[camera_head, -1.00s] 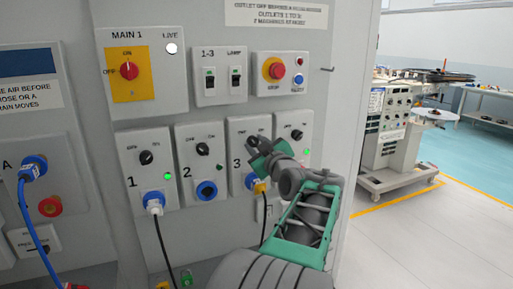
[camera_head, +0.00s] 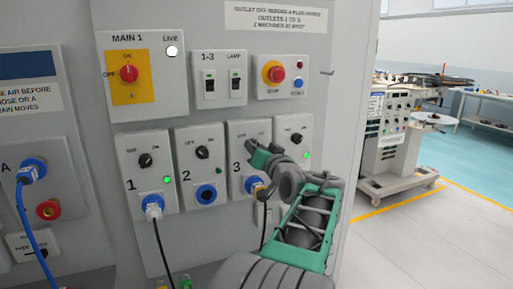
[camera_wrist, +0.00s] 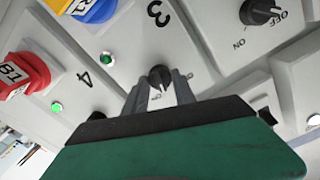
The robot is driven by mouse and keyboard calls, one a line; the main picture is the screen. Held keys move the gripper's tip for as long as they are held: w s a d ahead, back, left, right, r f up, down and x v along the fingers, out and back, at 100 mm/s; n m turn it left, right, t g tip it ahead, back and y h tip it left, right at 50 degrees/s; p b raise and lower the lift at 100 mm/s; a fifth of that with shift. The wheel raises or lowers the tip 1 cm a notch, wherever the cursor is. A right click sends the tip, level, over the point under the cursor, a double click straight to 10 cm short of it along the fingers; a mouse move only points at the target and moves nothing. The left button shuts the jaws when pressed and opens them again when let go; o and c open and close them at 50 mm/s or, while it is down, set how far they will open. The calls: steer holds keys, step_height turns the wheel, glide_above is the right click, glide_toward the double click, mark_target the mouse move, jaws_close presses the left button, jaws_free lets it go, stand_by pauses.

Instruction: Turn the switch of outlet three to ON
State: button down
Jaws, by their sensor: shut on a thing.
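The outlet three switch (camera_wrist: 160,77) is a dark round knob near the middle of the wrist view. My gripper (camera_wrist: 162,92) is shut on this knob, one grey finger on each side. The printed 3 (camera_wrist: 157,13) and a dim green lamp (camera_wrist: 107,58) are beside it. The knob's pointer direction is hard to read between the fingers. In the head view my gripper (camera_head: 256,152) covers the knob on the outlet three panel (camera_head: 236,132).
The outlet two knob (camera_wrist: 262,12), with ON and OFF marks, is close by. The outlet four knob (camera_head: 296,138) is just right of my gripper; its lamp (camera_wrist: 57,106) is lit. Cables hang from outlets one and three.

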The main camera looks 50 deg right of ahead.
steer(key=m+p, duration=0.2)
steer(key=m, duration=0.3)
steer(key=shift+m, duration=0.3)
stand_by(0.4)
steer(key=c, duration=1)
jaws_free()
steer(key=v, duration=0.7)
steer(key=shift+s+a, duration=0.15)
steer(key=shift+s, duration=0.25)
